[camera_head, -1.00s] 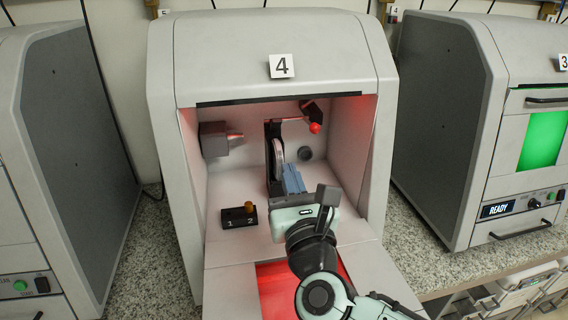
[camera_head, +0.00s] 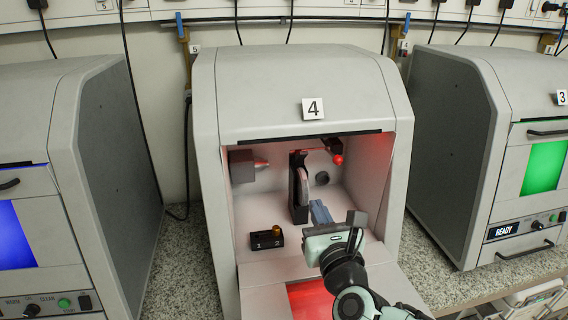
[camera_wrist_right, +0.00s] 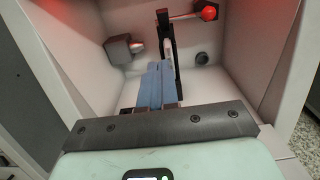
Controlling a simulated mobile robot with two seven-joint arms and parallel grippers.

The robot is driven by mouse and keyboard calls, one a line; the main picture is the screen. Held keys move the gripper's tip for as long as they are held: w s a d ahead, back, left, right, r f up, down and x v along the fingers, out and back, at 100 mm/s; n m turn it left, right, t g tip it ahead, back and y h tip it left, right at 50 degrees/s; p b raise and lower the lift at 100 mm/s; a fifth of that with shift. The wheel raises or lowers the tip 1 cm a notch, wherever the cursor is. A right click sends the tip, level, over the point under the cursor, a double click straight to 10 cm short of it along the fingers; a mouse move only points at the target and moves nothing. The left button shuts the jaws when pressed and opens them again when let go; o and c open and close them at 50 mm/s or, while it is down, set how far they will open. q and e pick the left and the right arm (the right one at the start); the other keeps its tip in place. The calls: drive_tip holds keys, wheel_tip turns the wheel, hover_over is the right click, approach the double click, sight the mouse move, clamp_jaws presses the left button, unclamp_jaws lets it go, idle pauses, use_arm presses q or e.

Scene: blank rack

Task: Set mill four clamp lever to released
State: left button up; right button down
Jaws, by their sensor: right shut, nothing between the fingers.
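Mill four (camera_head: 300,85) stands open, marked with a 4. Inside it, a thin lever with a red ball knob (camera_head: 337,159) sits high at the right, its arm reaching left to the top of a dark upright holder with a pale disc (camera_head: 303,185). The red ball also shows at the top of the right wrist view (camera_wrist_right: 209,12). My right gripper (camera_head: 321,212) is shut and empty, its blue fingers below and in front of the lever and apart from the ball. The fingers also show in the right wrist view (camera_wrist_right: 155,85). My left gripper is out of view.
A small black block (camera_head: 267,240) with a brass knob sits on the chamber floor at the left. A grey nozzle (camera_head: 245,165) juts from the left wall. The mill's side walls flank my arm. Mill three (camera_head: 500,130) stands at the right, another machine (camera_head: 60,150) at the left.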

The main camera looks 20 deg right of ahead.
drive_tip(key=p, duration=0.2)
approach(299, 156)
drive_tip(key=w+f, duration=0.1)
drive_tip(key=w+d+f, duration=0.1)
drive_tip(key=w+f, duration=0.1)
drive_tip(key=shift+w+d, duration=0.1)
drive_tip(key=shift+w, duration=0.2)
drive_tip(key=shift+w+d+r+p, duration=0.1)
drive_tip(key=shift+w+r+p, duration=0.25)
drive_tip(key=shift+r+p, duration=0.15)
drive_tip(key=shift+w+d+r+p, duration=0.1)
drive_tip(key=shift+w+r+p, duration=0.25)
drive_tip(key=shift+r, duration=0.2)
drive_tip(key=shift+w+r, duration=0.3)
drive_tip(key=shift+w, duration=0.1)
drive_tip(key=shift+w+d+r, duration=0.1)
drive_tip(key=shift+r, duration=0.4)
drive_tip(key=shift+w+d+r, duration=0.1)
drive_tip(key=shift+w+r, duration=0.05)
drive_tip(key=shift+r, duration=0.4)
